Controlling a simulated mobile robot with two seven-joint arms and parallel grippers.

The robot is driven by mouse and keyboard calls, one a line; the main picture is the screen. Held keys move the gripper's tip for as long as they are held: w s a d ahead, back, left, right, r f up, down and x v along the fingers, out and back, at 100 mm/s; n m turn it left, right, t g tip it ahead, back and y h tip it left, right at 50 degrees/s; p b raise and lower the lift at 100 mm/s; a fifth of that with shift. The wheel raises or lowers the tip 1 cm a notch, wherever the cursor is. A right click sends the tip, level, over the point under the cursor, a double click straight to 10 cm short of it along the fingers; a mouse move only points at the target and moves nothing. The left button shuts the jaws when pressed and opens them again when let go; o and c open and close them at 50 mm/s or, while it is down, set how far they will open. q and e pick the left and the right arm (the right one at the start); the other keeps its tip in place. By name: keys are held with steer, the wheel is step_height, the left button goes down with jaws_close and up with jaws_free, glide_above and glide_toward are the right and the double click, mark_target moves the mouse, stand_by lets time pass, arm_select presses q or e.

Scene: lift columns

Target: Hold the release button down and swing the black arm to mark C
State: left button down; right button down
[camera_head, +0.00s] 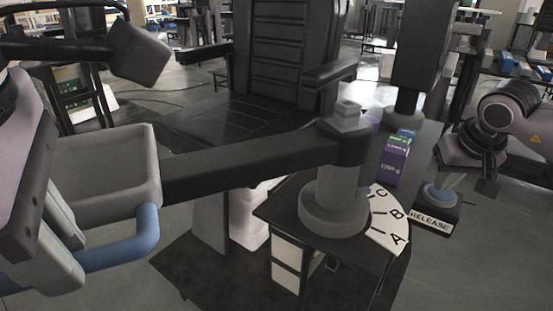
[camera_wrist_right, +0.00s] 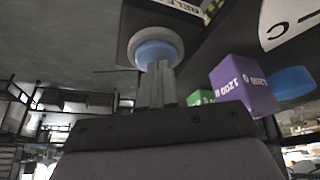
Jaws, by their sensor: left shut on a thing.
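The black arm (camera_head: 245,163) reaches left from a grey round column (camera_head: 335,192) and carries a grey tray (camera_head: 105,190) with a blue handle (camera_head: 120,245). A white scale (camera_head: 386,235) with marks A, B and C lies at the column's foot; a small blue piece (camera_head: 365,191) shows beside C. The release button (camera_wrist_right: 157,52) is blue in a grey ring, behind the RELEASE label (camera_head: 431,223). My right gripper (camera_wrist_right: 157,82) has its fingers together, tips at the button; contact depth is unclear.
A purple box (camera_head: 394,163) and a green box (camera_head: 405,137) stand between column and button. A black padded chair (camera_head: 265,90) stands behind the black arm. A grey block on an arm (camera_head: 139,54) hangs at the upper left.

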arm_select(q)
steer(key=shift+s+d, duration=0.1)
steer(key=shift+d, duration=0.05)
arm_select(e)
steer(key=shift+f, duration=0.1)
arm_select(q)
steer(key=c, duration=1.1)
jaws_free()
steer(key=shift+d, duration=0.1)
arm_select(e)
steer(key=shift+d, duration=0.1)
steer(key=shift+s+d, duration=0.1)
arm_select(q)
steer(key=shift+o, duration=0.2)
steer(key=shift+s, duration=0.1)
steer(key=shift+r, duration=0.1)
step_height(320, 180, up, 10)
